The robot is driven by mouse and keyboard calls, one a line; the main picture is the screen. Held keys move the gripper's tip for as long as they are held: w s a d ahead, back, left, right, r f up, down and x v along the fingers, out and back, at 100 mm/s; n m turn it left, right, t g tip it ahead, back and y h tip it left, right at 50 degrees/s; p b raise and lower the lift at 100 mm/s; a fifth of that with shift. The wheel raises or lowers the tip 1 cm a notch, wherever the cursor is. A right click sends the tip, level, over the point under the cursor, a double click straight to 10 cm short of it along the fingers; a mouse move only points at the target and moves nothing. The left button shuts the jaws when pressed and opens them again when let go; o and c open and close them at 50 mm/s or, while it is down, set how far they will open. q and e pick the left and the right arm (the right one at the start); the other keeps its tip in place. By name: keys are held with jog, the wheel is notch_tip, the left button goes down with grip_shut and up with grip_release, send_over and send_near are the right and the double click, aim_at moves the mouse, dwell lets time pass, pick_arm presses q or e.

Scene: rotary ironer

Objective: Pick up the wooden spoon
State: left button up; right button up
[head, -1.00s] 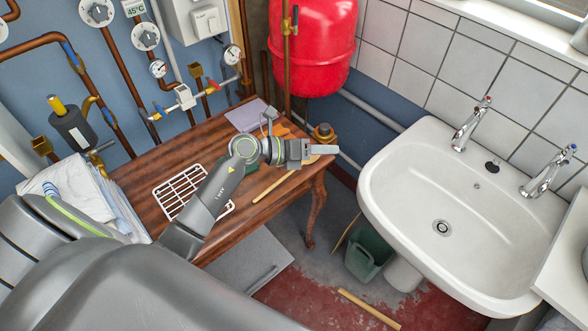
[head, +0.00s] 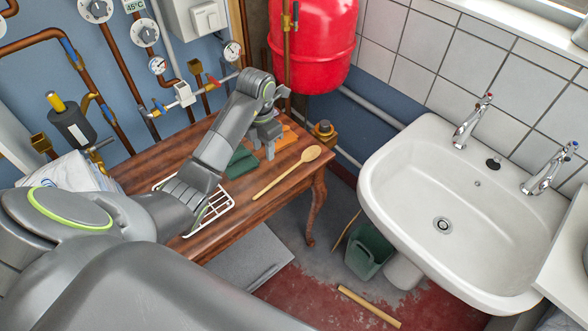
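The wooden spoon (head: 287,173) lies on the right part of the brown wooden table (head: 292,198), its bowl toward the table's right end and its handle toward the front left. It is fully in view and nothing holds it. My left gripper (head: 268,150) points down over the table, behind and to the left of the spoon's bowl, apart from it. Its fingers are small and partly hidden, so I cannot tell whether they are open. My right gripper is not in view.
A dark green cloth (head: 242,162) and an orange cloth (head: 291,137) lie near the gripper. A white wire rack (head: 222,205) is at the table's front left, partly behind my arm. Pipes and a red tank (head: 314,45) stand behind; a white sink (head: 400,190) is to the right.

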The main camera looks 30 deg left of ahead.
pick_arm(q)
jog(key=b, duration=1.1)
send_over(267, 186)
jog(key=shift+w+d+f, duration=0.1)
jog(key=shift+w+f, duration=0.05)
jog(key=shift+f, duration=5.85)
notch_tip(267, 186, down, 4)
jog(key=shift+f, duration=0.1)
jog(key=shift+c, duration=0.5)
grip_shut()
